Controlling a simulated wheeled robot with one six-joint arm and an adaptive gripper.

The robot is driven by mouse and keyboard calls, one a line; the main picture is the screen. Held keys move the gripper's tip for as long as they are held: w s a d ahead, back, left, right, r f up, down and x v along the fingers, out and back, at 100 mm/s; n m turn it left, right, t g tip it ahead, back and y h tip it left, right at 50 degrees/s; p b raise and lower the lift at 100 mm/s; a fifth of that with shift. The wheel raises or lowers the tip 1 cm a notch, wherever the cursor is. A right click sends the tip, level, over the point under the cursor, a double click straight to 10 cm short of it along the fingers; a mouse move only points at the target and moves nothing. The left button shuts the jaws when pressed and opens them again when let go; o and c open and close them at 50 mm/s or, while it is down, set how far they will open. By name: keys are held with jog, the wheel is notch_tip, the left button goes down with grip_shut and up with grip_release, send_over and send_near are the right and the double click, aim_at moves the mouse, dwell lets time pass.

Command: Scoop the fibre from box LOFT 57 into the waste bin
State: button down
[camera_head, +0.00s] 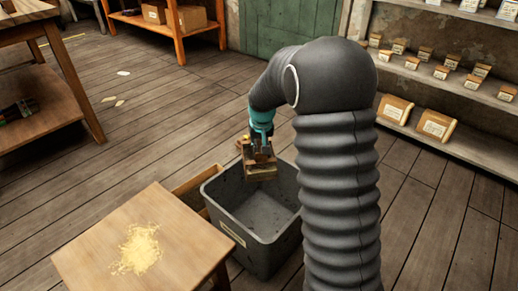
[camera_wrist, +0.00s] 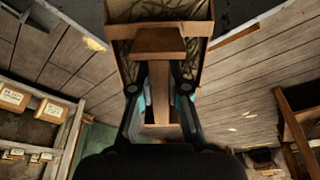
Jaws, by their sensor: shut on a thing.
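My gripper (camera_head: 262,138) is shut on a brown wooden scoop-like thing (camera_head: 260,172), held over the grey bin (camera_head: 250,243). In the wrist view the fingers (camera_wrist: 160,95) close on its narrow middle. A wooden crosspiece (camera_wrist: 158,42) and a wider walled part with dark, streaky insides lie beyond; I cannot tell whether that is fibre. The bin stands on the floor, open at the top, with a pale label on its front; the visible inside looks empty. No box readable as LOFT 57 shows; the labels are too small to read.
A small wooden table (camera_head: 90,262) with a pale yellow heap (camera_head: 138,250) stands left of the bin. Shelves with labelled boxes (camera_head: 437,124) stand right. A workbench (camera_head: 40,110) stands left. Open floor lies behind.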

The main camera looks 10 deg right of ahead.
aim_at(262, 158)
jog(key=shift+s+f+t+b, duration=0.1)
jog(key=shift+s+t+b, duration=0.2)
jog(key=shift+b, duration=0.2)
jog(key=s+t+b, duration=0.2)
jog(key=b, duration=0.4)
jog(key=shift+s+b, duration=0.3)
jog(key=shift+b, duration=0.1)
jog(key=shift+s+r+t+b, duration=0.2)
jog(key=shift+s+t+b, duration=0.1)
jog(key=shift+s+t, duration=0.35)
jog(key=shift+s+r+t+b, duration=0.15)
jog(key=shift+s+t+b, duration=0.1)
jog(key=shift+s+t, duration=0.35)
